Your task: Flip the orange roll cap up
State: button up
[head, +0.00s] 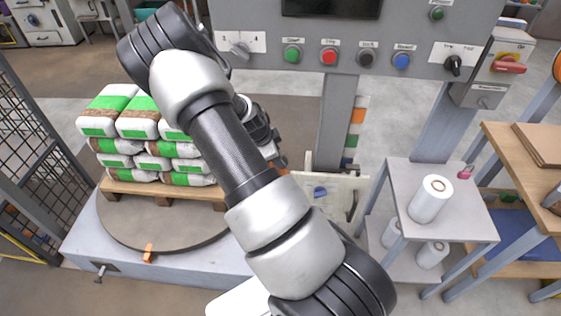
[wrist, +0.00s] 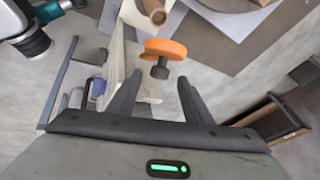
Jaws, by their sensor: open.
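The orange roll cap (wrist: 165,49) shows in the wrist view as an orange disc with a dark knob (wrist: 160,69) on its near side. It lies just beyond the fingertips, between them in the picture. A white roll end with a brown core (wrist: 152,11) shows behind it. My gripper (wrist: 157,82) is open, with nothing between its fingers. I cannot tell the depth gap to the cap. In the head view my arm hides most of the gripper and the cap; only a small orange edge (head: 283,172) shows beside the arm.
A pale panel (head: 330,194) stands right of my arm. A pallet of sacks (head: 135,187) is on the turntable at left. A grey stand (head: 464,222) with a white film roll (head: 430,199) is at right. The control panel (head: 310,55) spans the top.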

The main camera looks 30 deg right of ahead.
jog(key=shift+x, duration=2)
grip_shut()
